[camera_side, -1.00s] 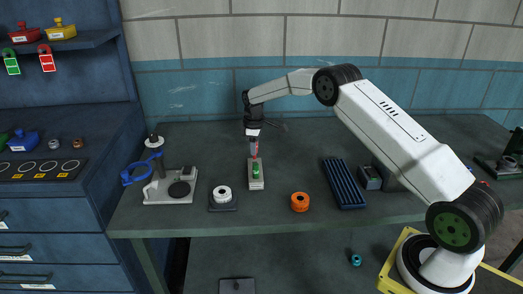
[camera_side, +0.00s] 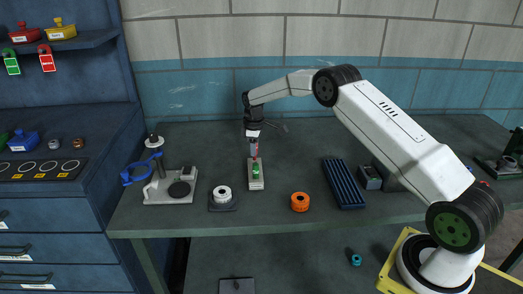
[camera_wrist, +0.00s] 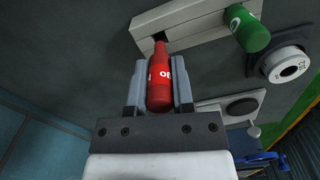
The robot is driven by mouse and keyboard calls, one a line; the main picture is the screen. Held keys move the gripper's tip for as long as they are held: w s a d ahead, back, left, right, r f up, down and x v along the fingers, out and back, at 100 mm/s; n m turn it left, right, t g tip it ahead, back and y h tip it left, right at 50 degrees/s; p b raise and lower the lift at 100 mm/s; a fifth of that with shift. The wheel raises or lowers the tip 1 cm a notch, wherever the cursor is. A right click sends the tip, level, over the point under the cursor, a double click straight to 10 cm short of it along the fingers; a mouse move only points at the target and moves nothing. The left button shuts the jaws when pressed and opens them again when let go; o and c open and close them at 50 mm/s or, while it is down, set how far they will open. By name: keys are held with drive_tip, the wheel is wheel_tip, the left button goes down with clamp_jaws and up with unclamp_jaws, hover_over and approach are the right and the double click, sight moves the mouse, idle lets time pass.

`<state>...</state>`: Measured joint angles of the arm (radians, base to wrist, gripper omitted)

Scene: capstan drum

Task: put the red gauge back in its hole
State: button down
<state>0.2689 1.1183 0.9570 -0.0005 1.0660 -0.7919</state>
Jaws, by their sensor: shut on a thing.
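My gripper (camera_wrist: 160,92) is shut on the red gauge (camera_wrist: 160,75), which lies between its two grey fingers in the wrist view. In the side view my gripper (camera_side: 253,142) points down over the far end of a pale block (camera_side: 256,184). The block also shows in the wrist view (camera_wrist: 193,24), with a dark hole (camera_wrist: 160,37) close by the red gauge's tip. I cannot tell whether the tip is in the hole or just above it. A green gauge (camera_wrist: 248,28) stands at the block's other end; it also shows in the side view (camera_side: 256,170).
A white ring on a dark base (camera_side: 222,194) and a stand with a blue clamp (camera_side: 170,185) are left of the block. An orange ring (camera_side: 300,202) and a blue ribbed tray (camera_side: 343,184) are to its right. Bare bench lies between them.

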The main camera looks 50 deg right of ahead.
sight(255, 160)
drive_tip(key=shift+f, duration=1.85)
idle(2.9)
idle(0.3)
drive_tip(key=shift+c, duration=2)
unclamp_jaws()
drive_tip(key=shift+r, duration=3.95)
drive_tip(key=shift+a, duration=0.1)
